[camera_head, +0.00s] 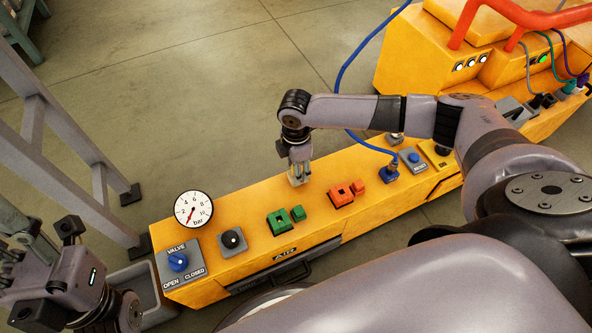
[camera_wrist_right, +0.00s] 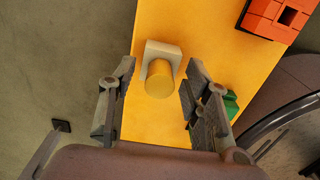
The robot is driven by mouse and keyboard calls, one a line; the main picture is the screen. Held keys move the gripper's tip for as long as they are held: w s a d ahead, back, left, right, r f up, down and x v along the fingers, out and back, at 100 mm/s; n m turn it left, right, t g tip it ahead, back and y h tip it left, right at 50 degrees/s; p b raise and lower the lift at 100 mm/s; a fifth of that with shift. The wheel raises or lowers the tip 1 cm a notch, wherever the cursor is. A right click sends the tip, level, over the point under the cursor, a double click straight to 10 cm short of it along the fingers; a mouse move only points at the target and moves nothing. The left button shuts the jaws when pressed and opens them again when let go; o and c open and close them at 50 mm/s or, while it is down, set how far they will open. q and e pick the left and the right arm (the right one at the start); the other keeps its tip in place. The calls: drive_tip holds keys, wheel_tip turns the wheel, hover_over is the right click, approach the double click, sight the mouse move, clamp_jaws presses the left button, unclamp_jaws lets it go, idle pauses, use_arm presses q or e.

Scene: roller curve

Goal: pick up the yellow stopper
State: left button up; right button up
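The yellow stopper (camera_wrist_right: 159,79) is a short cylinder in the right wrist view, at a pale square base (camera_wrist_right: 150,51) on the yellow console. My right gripper (camera_wrist_right: 160,68) is open, with one finger on each side of the stopper and gaps showing between. In the head view my right gripper (camera_head: 299,174) points down over the console top. The pale base (camera_head: 296,181) shows at its fingertips, and the stopper itself is mostly hidden there. My left gripper (camera_head: 42,262) is at the lower left, away from the console; its fingers are not clear.
The yellow console (camera_head: 240,203) carries a pressure gauge (camera_head: 194,209), a valve knob (camera_head: 178,262), a black knob (camera_head: 232,239), green blocks (camera_head: 280,221) and orange blocks (camera_head: 341,194). A blue plug (camera_head: 391,173) with a cable stands right of my right gripper.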

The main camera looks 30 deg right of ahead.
clamp_jaws()
idle(0.3)
idle(0.3)
